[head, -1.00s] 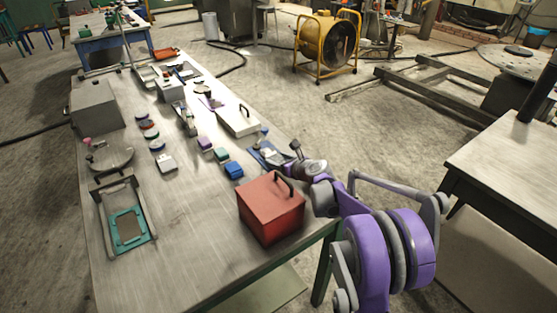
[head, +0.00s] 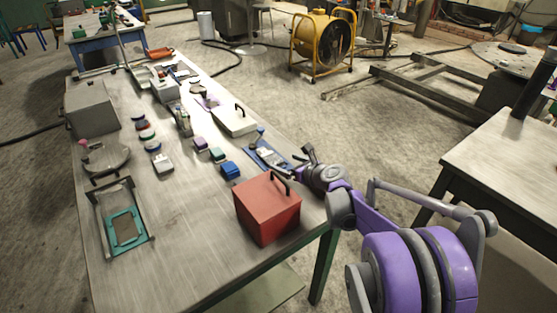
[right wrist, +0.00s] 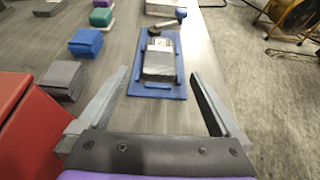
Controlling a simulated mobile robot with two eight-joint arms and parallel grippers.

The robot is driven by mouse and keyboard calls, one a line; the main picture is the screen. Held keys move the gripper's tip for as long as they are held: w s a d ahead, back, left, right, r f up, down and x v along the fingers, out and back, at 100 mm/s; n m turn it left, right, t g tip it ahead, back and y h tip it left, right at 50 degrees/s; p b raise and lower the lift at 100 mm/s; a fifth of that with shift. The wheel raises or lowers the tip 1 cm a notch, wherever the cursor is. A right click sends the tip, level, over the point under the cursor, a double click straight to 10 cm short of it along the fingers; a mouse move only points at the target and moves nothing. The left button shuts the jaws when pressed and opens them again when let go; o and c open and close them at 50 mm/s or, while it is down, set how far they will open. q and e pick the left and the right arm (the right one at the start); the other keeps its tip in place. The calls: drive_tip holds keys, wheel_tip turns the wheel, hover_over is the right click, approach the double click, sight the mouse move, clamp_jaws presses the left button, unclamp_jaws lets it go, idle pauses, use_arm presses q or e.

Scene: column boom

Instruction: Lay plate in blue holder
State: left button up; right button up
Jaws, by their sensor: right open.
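The blue holder (head: 262,150) is a flat blue base near the right edge of the long table. In the right wrist view the blue holder (right wrist: 183,86) lies straight ahead, with a grey metal block (right wrist: 158,66) on its middle. I cannot tell whether this block includes the plate, and no separate plate is clearly identifiable. My right gripper (head: 300,164) is beside the near end of the holder. In the right wrist view its two fingers (right wrist: 160,72) are spread wide, with nothing held between them. My left gripper is out of view.
A red box (head: 268,210) with a black handle stands close beside my right gripper. Blue (head: 230,170), green (head: 217,154) and purple (head: 201,143) blocks lie left of the holder. A white case (head: 234,122) stands beyond.

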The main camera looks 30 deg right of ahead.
drive_tip(key=v, duration=0.4)
drive_tip(key=shift+s, duration=0.15)
idle(1.0)
